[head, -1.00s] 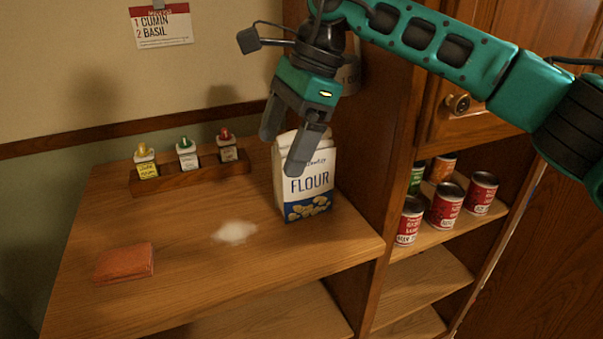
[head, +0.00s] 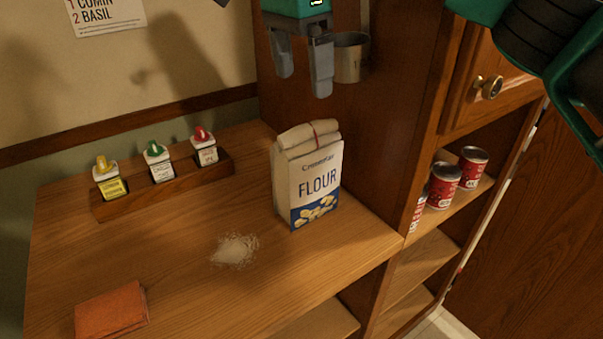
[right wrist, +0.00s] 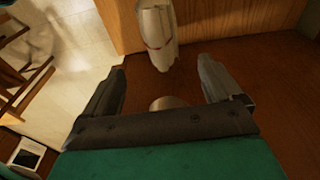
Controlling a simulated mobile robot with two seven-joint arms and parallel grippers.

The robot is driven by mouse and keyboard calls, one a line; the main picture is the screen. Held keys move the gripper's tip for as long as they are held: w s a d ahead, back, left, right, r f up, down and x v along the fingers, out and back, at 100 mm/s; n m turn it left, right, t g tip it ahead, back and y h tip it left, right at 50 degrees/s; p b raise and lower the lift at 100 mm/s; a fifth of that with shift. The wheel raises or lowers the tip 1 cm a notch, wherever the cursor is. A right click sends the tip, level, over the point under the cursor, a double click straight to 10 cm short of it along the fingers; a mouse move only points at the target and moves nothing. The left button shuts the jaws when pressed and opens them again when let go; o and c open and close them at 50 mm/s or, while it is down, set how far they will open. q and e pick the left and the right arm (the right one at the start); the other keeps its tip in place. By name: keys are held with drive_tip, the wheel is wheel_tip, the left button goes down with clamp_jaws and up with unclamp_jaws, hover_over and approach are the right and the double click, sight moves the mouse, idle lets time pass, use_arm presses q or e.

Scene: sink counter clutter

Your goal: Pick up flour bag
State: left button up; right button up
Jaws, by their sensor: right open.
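The flour bag (head: 308,178) stands upright on the wooden counter, near its right end by the cabinet side. It is white with a blue lower band, and its top is folded over with a red tie. My right gripper (head: 302,85) is open and empty, above the bag and apart from it. In the right wrist view my right gripper (right wrist: 165,88) shows both fingers spread, with the folded top of the flour bag (right wrist: 157,35) beyond them. My left gripper is not in view.
A spilled flour patch (head: 235,250) and an orange cloth (head: 111,309) lie on the counter (head: 180,270). A rack (head: 165,185) holds three spice bottles at the back. A metal cup (head: 351,58) hangs on the cabinet side. Cans (head: 443,186) stand on the right shelf.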

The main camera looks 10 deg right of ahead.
sight(307, 122)
drive_tip(key=f, duration=0.6)
drive_tip(key=d+f, duration=0.1)
drive_tip(key=f, duration=0.3)
drive_tip(key=shift+w+d, duration=0.1)
drive_tip(key=shift+w, duration=0.1)
drive_tip(key=shift+f, duration=0.2)
idle(0.3)
drive_tip(key=shift+c, duration=0.3)
clamp_jaws()
drive_tip(key=shift+r, duration=0.1)
idle(0.5)
